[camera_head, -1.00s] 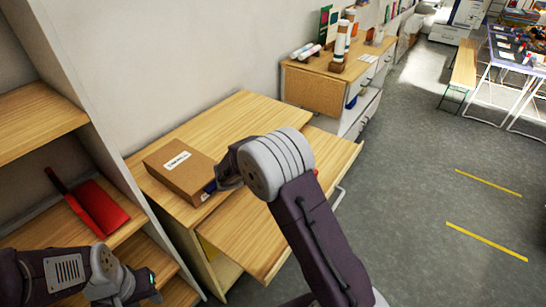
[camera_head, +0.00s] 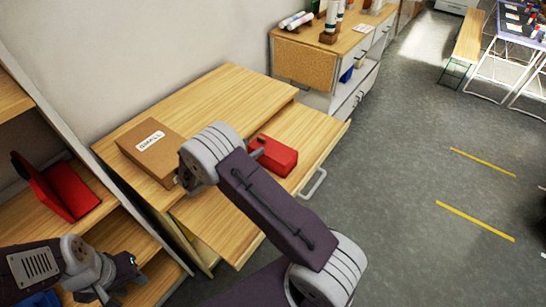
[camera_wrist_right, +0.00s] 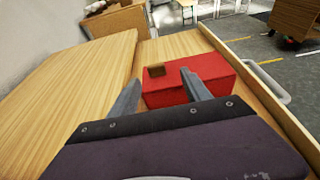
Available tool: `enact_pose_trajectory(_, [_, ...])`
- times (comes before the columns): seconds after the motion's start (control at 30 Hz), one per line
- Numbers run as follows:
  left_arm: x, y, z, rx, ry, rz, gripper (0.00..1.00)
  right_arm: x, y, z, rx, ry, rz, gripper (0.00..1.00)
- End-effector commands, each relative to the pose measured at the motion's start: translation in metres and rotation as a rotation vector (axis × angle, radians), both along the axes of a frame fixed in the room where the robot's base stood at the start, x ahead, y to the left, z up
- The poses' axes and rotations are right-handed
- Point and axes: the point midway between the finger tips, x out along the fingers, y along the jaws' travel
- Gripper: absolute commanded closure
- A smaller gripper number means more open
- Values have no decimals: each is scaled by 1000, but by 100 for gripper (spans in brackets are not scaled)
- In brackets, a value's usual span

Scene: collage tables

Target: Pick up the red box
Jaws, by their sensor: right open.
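A red box (camera_head: 276,157) lies on the pulled-out wooden surface of the desk, right of my right arm's wrist in the head view. In the right wrist view the red box (camera_wrist_right: 185,82) has a small brown piece on its top. My right gripper (camera_wrist_right: 160,77) is open and empty, its fingers pointing at the near side of the box. Whether they touch it I cannot tell. In the head view my right gripper is mostly hidden behind its arm. My left gripper (camera_head: 122,282) is at the lower left, by the shelf, with its fingers unclear.
A labelled cardboard box (camera_head: 150,150) sits on the desk top (camera_head: 225,95). An open red item (camera_head: 62,192) lies on the left shelf. The pulled-out part has a raised rim and a metal handle (camera_head: 314,183).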

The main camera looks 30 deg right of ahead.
Motion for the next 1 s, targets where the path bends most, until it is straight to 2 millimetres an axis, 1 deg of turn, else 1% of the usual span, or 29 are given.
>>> enact_pose_trajectory(0.1, [0, 0, 2, 0, 0, 0, 64, 3, -5, 0, 0, -1, -1, 44])
enact_pose_trajectory(0.3, [0, 0, 7, 0, 0, 0, 64, 21, -36, -6, 1, -2, -5, 44])
enact_pose_trajectory(0.4, [0, 0, 7, 0, 0, 0, 64, 25, -45, -10, 1, -1, -2, 44])
enact_pose_trajectory(0.63, [0, 0, 7, 0, 0, 0, 64, 26, -46, -11, 1, -2, -1, 44])
enact_pose_trajectory(0.83, [0, 0, 7, 0, 0, 0, 64, 26, -46, -10, 1, -2, -1, 99])
enact_pose_trajectory(1.0, [0, 0, 7, 0, 0, 0, 64, 26, -46, -10, 1, -2, -1, 100])
